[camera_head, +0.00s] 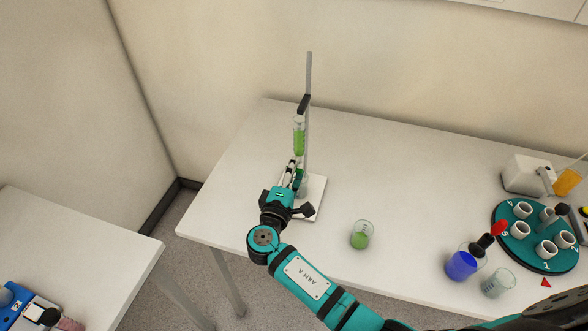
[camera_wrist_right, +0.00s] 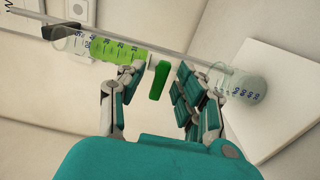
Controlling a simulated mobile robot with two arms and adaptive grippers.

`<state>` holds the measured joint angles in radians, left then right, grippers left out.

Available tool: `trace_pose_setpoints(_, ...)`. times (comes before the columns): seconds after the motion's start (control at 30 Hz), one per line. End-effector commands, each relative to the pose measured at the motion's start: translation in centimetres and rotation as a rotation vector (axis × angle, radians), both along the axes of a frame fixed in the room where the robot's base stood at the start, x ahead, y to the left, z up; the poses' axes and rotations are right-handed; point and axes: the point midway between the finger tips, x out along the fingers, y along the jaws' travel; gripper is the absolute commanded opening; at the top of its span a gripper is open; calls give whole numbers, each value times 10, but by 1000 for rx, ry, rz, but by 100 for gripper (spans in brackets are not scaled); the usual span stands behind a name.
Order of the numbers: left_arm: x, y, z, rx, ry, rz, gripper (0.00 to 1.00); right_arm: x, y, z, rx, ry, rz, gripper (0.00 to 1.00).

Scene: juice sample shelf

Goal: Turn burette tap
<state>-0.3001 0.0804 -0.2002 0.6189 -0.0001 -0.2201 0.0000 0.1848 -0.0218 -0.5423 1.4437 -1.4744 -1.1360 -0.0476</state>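My right gripper (camera_head: 292,172) is at tap height beside the stand. In the wrist view its fingers (camera_wrist_right: 146,84) are spread, with the handle between them, nearer the right finger; contact is not clear. A clear beaker (camera_wrist_right: 243,84) is at the burette's lower end. My left gripper is not in view.
A small beaker of green liquid (camera_head: 361,236) stands right of the stand's white base (camera_head: 311,210). Farther right are a blue-filled vessel (camera_head: 461,265), a clear beaker (camera_head: 497,284) and a teal round holder (camera_head: 536,262) with several white cups. The table's left front is clear.

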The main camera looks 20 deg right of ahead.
Motion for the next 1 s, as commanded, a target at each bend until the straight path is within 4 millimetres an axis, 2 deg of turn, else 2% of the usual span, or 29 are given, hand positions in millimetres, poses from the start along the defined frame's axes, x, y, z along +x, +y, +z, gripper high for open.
trace_pose_setpoints(0.33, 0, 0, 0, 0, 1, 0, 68, 4, -2, 0, 1, -1, 1, 35)
trace_pose_setpoints(0.6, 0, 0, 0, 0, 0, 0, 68, 3, -2, 0, 1, -1, 1, 0)
trace_pose_setpoints(0.87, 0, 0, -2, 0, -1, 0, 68, 3, -2, -2, 4, -1, 1, 0)
trace_pose_setpoints(1.0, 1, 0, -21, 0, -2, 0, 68, 3, -1, -8, 52, -32, 1, 0)
